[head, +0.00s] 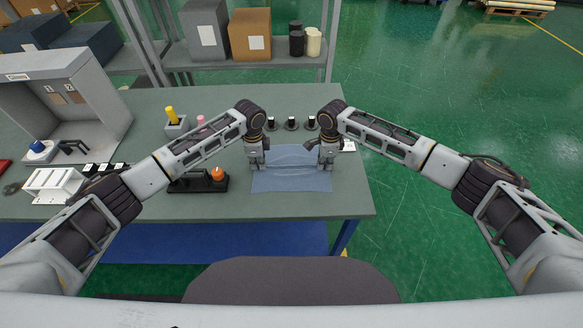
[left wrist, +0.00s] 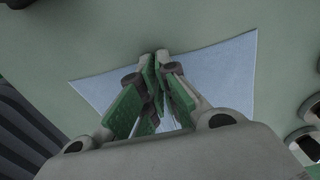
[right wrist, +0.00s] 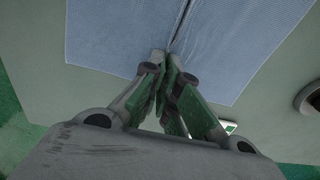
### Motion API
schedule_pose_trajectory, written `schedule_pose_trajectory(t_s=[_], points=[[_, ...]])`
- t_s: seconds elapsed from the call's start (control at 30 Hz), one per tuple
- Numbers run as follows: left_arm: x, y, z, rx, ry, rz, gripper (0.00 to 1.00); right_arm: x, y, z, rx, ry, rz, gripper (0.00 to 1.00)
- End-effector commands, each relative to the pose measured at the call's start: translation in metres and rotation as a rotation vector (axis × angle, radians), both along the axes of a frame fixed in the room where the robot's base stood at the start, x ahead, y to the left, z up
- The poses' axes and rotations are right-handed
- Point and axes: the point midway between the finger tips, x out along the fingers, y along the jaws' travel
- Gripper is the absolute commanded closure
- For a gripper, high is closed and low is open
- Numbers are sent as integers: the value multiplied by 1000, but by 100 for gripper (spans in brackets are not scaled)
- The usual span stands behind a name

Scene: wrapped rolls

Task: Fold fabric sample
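A light blue fabric sample (head: 291,181) lies on the grey-green table, with creases running across it between my two grippers. My left gripper (head: 257,166) is at its left side; in the left wrist view the fingertips are together at an edge of the fabric (left wrist: 225,70), pinching it. My right gripper (head: 327,163) is at its right side; in the right wrist view its fingertips are together on the fabric (right wrist: 240,50), where a crease runs away from them. The small bit of cloth between the fingers is hidden in both wrist views.
A black holder with an orange knob (head: 217,174) stands left of the fabric. Several small dark rolls (head: 291,124) stand behind it. A white rack (head: 58,184) and a grey booth (head: 70,105) are at the left. The table (head: 300,205) is clear in front of the fabric.

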Motion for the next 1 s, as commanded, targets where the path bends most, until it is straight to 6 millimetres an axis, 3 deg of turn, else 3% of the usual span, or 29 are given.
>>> schedule_pose_trajectory(t_s=[0.57, 1.0], points=[[-1, 1, -3, 4, 4, 1, 100, -1, -2, -3, -4, 3, -2, 100], [-1, 2, 10, 3, 2, 1, 100, 0, -2, 9, -3, 2, -2, 100]])
